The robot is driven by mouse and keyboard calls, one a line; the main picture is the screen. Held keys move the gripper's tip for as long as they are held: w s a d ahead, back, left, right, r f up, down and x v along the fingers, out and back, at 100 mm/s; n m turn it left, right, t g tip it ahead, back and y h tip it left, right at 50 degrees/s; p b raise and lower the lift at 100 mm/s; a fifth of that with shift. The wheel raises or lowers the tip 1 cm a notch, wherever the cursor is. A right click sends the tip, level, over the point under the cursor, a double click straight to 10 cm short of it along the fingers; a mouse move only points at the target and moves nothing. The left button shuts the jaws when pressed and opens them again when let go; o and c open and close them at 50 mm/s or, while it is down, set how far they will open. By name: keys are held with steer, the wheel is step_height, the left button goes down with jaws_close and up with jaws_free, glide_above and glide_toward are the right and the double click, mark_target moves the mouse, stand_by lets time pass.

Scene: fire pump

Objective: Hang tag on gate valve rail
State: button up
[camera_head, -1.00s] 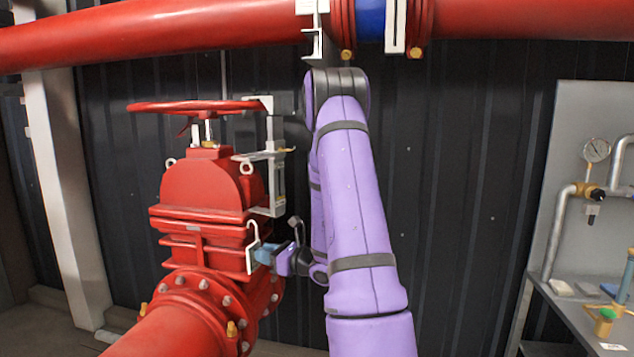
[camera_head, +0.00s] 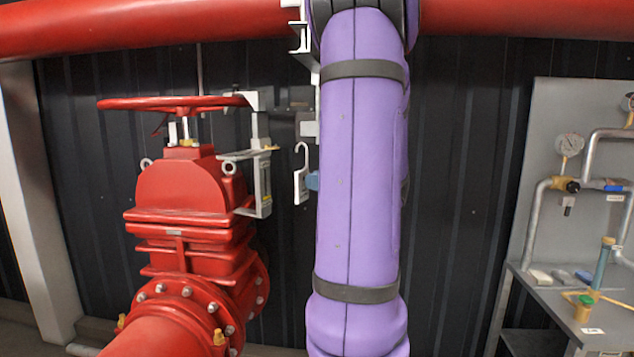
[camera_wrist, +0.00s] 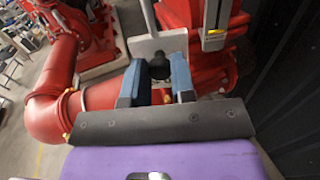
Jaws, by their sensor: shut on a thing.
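The white hooked tag (camera_head: 301,178) hangs upright in the head view, its open hook at the top, in the gap between the red gate valve (camera_head: 185,190) and my purple arm. In the head view only a blue bit of my gripper (camera_head: 312,181) shows; my arm hides the rest. A pale rail bracket (camera_head: 262,188) stands at the valve's right side, with a short horizontal bar (camera_head: 246,155). The tag is apart from it, to its right.
The red handwheel (camera_head: 175,103) tops the valve. A red pipe (camera_head: 150,28) crosses above. A dark ribbed wall (camera_head: 450,190) stands behind. A grey bench (camera_head: 560,300) with a gauge (camera_head: 569,144) and pipework is at the right.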

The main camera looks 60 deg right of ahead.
mark_target(301, 188)
steer(key=w+a+f, duration=0.1)
steer(key=w+f, duration=0.1)
steer(key=w, duration=1.3)
steer(key=shift+w+f, duration=0.15)
steer(key=shift+f, duration=0.1)
stand_by(1.1)
steer(key=shift+a, duration=0.1)
steer(key=o, duration=0.8)
steer(key=s, duration=1)
steer(key=shift+s+d, duration=0.4)
